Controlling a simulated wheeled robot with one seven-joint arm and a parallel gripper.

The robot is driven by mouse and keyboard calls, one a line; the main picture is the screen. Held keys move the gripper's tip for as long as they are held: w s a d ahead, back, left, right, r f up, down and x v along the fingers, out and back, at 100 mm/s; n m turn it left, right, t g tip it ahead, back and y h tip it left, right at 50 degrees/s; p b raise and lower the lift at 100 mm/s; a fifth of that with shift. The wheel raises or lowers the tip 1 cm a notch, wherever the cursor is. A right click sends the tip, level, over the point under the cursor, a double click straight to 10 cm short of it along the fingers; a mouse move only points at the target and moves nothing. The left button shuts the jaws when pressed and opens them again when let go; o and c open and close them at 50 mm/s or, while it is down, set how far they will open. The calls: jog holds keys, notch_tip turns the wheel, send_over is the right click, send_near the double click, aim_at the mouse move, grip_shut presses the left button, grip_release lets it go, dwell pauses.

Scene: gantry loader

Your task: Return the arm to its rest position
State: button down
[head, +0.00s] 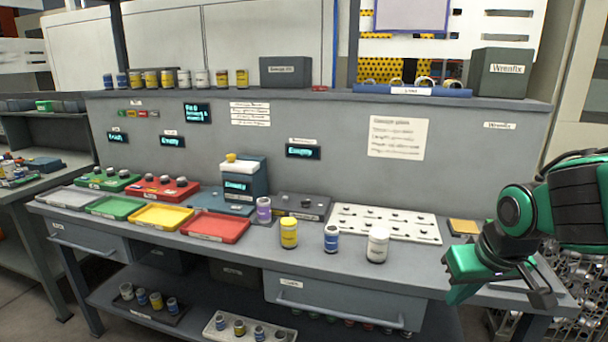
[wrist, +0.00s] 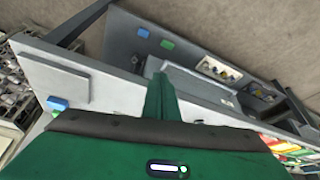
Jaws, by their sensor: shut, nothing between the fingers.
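My arm, dark green and black, reaches in from the right edge of the head view. My gripper (head: 460,292) hangs at the right front end of the grey workbench (head: 275,258), pointing down. Its green fingers are together with nothing held between them. In the wrist view the closed fingers (wrist: 161,95) stick out over the bench edge and lower shelf. I cannot tell the exact gap between the gripper and the bench.
A white-lidded jar (head: 377,246), a blue jar (head: 331,238) and a yellow jar (head: 289,233) stand near the bench's front edge. A white holed rack (head: 385,224) lies behind them. Coloured trays, including a red one (head: 215,229), are at left. A drawer (head: 335,300) is below.

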jog(key=s+d+f+m+g, duration=0.1)
jog(key=s+d+m+g, duration=0.1)
jog(key=s+d, duration=0.3)
jog(key=s+d+m+g, duration=0.2)
jog(key=s+d+m, duration=0.2)
jog(key=s, duration=0.8)
jog(key=shift+d+f+m, duration=0.4)
jog(key=shift+d, duration=0.8)
